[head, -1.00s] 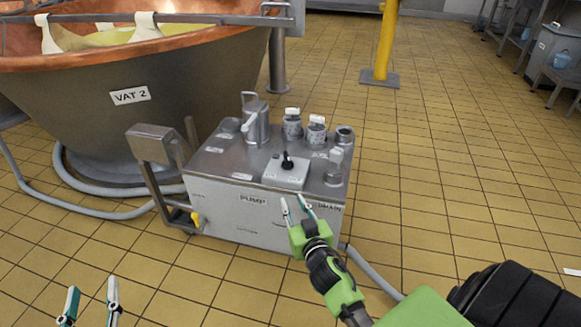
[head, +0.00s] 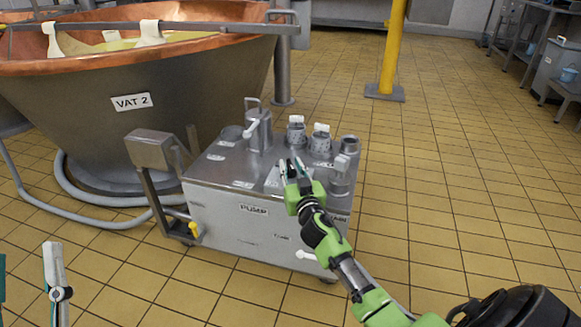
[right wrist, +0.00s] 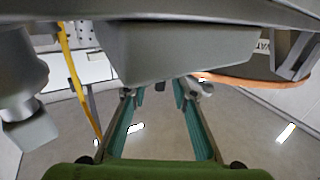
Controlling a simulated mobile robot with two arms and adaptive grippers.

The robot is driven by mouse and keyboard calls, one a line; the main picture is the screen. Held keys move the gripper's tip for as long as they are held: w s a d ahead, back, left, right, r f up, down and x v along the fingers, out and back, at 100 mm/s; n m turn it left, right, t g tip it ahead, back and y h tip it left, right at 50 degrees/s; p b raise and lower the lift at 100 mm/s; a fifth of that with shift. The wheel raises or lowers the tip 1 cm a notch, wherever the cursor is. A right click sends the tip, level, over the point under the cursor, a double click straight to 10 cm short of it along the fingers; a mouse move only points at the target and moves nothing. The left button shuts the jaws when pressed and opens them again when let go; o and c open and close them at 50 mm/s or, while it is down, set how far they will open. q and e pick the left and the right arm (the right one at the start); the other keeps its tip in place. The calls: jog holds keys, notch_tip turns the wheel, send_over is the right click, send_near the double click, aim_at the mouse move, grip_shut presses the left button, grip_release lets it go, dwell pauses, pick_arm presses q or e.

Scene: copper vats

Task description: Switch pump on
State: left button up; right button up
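The grey metal pump cart (head: 225,215), labelled PUMP, stands on the tiled floor beside the vat. Its small switch box (head: 272,180) on top is mostly hidden by my right gripper (head: 291,167); the black knob cannot be made out now in the head view. The right fingertips are at the switch box, and contact cannot be told. In the right wrist view, the two teal-lined fingers (right wrist: 158,95) are apart below a grey box-like body, with nothing clearly held between them. My left gripper (head: 27,252) is at the lower left edge, fingers apart and empty, partly out of frame.
The copper-rimmed VAT 2 (head: 150,85) stands at the left behind the cart. Bottle-like fittings (head: 320,142) and an upright pipe fitting (head: 258,130) rise from the cart top near my right gripper. A yellow post (head: 392,50) stands behind.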

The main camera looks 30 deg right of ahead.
jog(key=shift+x, duration=0.75)
grip_shut()
pick_arm(q)
jog(key=shift+s+a+r+t, duration=0.1)
jog(key=shift+s+r+t, duration=0.45)
jog(key=shift+r, duration=0.15)
